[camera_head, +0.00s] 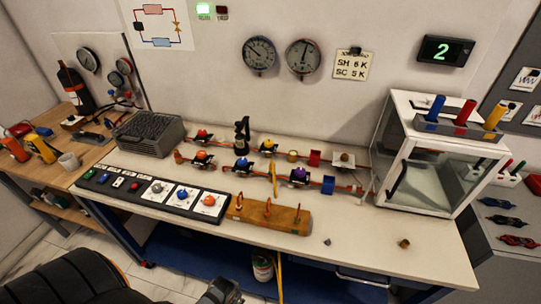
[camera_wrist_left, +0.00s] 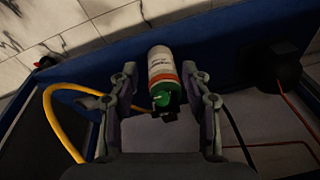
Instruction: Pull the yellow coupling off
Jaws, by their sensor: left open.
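A small yellow cylindrical piece (camera_head: 292,156) sits on the back pipe line of the bench rig. A slim yellow piece (camera_head: 273,178) stands across the front pipe line. I cannot tell for certain which is the coupling. My left gripper (camera_wrist_left: 165,95) is open and empty, its two fingers apart. In the head view only part of it (camera_head: 220,292) shows at the bottom edge, in front of the bench and well away from both yellow pieces. The left wrist view shows neither piece. My right gripper is not in view.
The left wrist view shows a white bottle with a green top (camera_wrist_left: 163,80) beyond my fingers and a yellow hose (camera_wrist_left: 62,90). A wooden block with hooks (camera_head: 265,214) stands before the rig. A clear-sided cabinet (camera_head: 430,175) is right; the bench's right front is mostly clear.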

